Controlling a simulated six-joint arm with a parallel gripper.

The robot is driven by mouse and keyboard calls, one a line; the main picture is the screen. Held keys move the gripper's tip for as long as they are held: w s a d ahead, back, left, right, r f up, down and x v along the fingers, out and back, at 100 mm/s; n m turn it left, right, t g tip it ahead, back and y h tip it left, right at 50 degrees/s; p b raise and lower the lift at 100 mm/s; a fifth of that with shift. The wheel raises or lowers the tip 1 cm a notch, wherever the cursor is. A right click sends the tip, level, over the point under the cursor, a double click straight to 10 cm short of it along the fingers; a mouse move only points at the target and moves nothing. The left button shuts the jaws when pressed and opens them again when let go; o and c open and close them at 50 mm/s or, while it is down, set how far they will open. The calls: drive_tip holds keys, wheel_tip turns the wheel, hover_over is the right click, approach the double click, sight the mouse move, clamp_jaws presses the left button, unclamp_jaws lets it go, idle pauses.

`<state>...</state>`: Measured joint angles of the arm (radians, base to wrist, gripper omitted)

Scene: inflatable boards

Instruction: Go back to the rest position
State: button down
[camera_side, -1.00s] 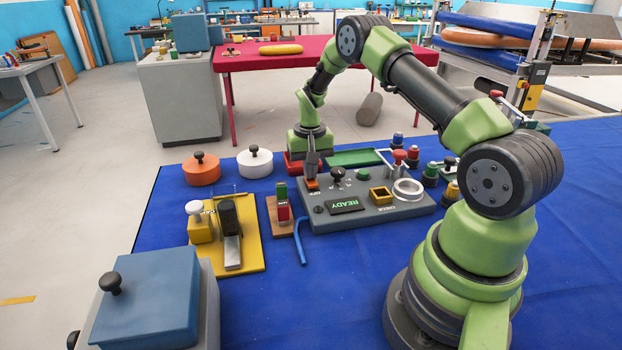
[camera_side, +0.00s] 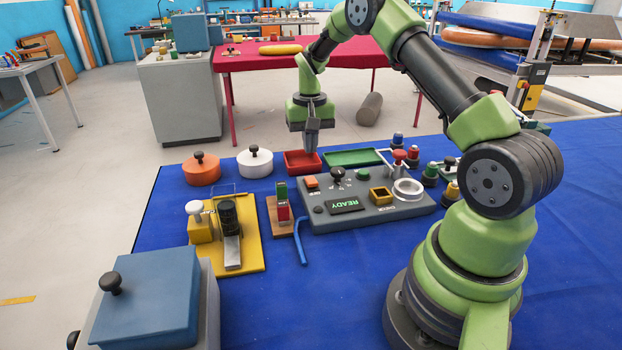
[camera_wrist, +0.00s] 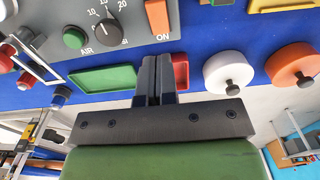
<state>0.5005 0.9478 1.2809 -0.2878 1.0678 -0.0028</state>
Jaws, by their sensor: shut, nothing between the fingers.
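My gripper (camera_side: 312,146) is shut and empty. In the side view it hangs pointing down, above the red tray (camera_side: 296,165) at the back of the blue table cover. In the wrist view my closed fingers (camera_wrist: 153,80) cover part of the red tray (camera_wrist: 181,72). The grey control box (camera_side: 340,216) stands in front of the tray, with an orange ON switch (camera_side: 311,182), a black knob (camera_side: 338,175) and a lit READY display (camera_side: 346,205).
A green tray (camera_side: 354,158) lies right of the red one. White (camera_side: 255,162) and orange (camera_side: 202,169) lidded pots stand to the left. A yellow plate (camera_side: 254,255) and a blue lidded box (camera_side: 148,300) are nearer. The blue cover (camera_side: 375,290) is bare in front.

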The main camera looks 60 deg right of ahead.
drive_tip(key=shift+r, duration=0.15)
drive_tip(key=s+a+r+n+t, duration=0.1)
drive_tip(key=s+a+r+t, duration=0.15)
drive_tip(key=a+r, duration=0.55)
drive_tip(key=s+a+r+n+t, duration=0.1)
drive_tip(key=s+a+r, duration=0.3)
drive_tip(key=r, duration=0.6)
drive_tip(key=s+a+r+n+t+y, duration=0.1)
drive_tip(key=s+a+n+t+y, duration=0.1)
drive_tip(key=s+a, duration=0.8)
drive_tip(key=s+n+t, duration=0.1)
drive_tip(key=s, duration=0.3)
drive_tip(key=shift+r+t, duration=0.35)
drive_tip(key=shift+r, duration=0.05)
